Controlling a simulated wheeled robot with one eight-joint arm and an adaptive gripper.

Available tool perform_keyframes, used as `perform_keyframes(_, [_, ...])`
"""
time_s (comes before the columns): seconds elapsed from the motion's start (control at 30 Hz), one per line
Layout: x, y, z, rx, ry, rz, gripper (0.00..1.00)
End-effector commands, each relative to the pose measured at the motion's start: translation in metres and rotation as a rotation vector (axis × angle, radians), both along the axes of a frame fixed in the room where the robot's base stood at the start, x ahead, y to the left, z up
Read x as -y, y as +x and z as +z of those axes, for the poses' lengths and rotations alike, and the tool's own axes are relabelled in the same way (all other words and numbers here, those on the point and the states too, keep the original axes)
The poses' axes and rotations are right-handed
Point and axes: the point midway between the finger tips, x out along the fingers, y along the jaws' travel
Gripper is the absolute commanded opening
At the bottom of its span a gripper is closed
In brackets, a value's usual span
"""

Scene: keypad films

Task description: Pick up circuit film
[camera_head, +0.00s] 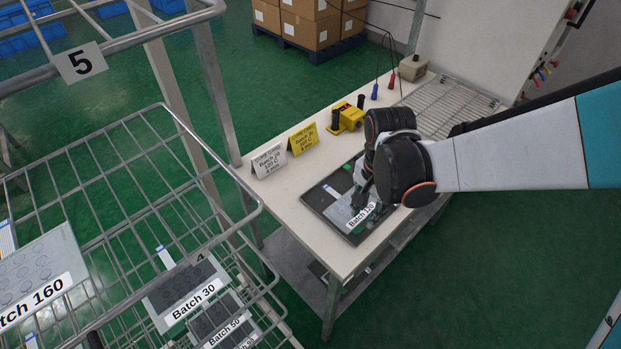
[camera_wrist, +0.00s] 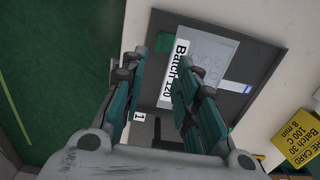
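A grey circuit film (camera_head: 343,212) with a white "Batch 120" label lies on a dark flat plate (camera_head: 314,198) on the white bench. My gripper (camera_head: 361,196) is low over the film and points down at it; my wrist hides part of the plate. In the wrist view, my gripper (camera_wrist: 160,85) has its two fingers apart with a clear gap. The right finger overlaps the labelled edge of the film (camera_wrist: 208,62); I cannot tell whether it touches. The dark plate (camera_wrist: 267,62) also shows there. Other films, Batch 160 (camera_head: 38,268), Batch 30 (camera_head: 183,290) and Batch 50 (camera_head: 215,318), lie on the wire rack.
A white card (camera_head: 268,160) and a yellow card (camera_head: 304,140) stand behind the plate. A yellow-black device (camera_head: 350,117) and a wire grid (camera_head: 450,105) are farther back on the bench (camera_head: 285,205). The wire rack (camera_head: 130,130) stands left. Green floor is free at right.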

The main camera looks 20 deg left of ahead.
Motion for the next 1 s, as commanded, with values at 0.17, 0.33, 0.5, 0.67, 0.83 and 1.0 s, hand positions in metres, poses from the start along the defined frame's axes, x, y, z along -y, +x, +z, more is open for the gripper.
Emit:
perform_keyframes(0.17, [-0.001,-0.009,-0.013,0.000,0.000,0.013,0.28])
perform_keyframes(0.33, [0.003,-0.010,-0.039,0.000,0.000,0.010,0.28])
perform_keyframes(0.5, [0.003,-0.009,-0.050,0.000,0.000,0.009,0.28])
perform_keyframes(0.67, [0.003,-0.009,-0.049,0.000,0.000,0.009,0.28])
perform_keyframes(0.83, [0.003,-0.008,-0.049,0.000,0.000,0.008,0.09])
perform_keyframes(1.0, [0.003,-0.008,-0.049,0.000,0.000,0.008,0.00])
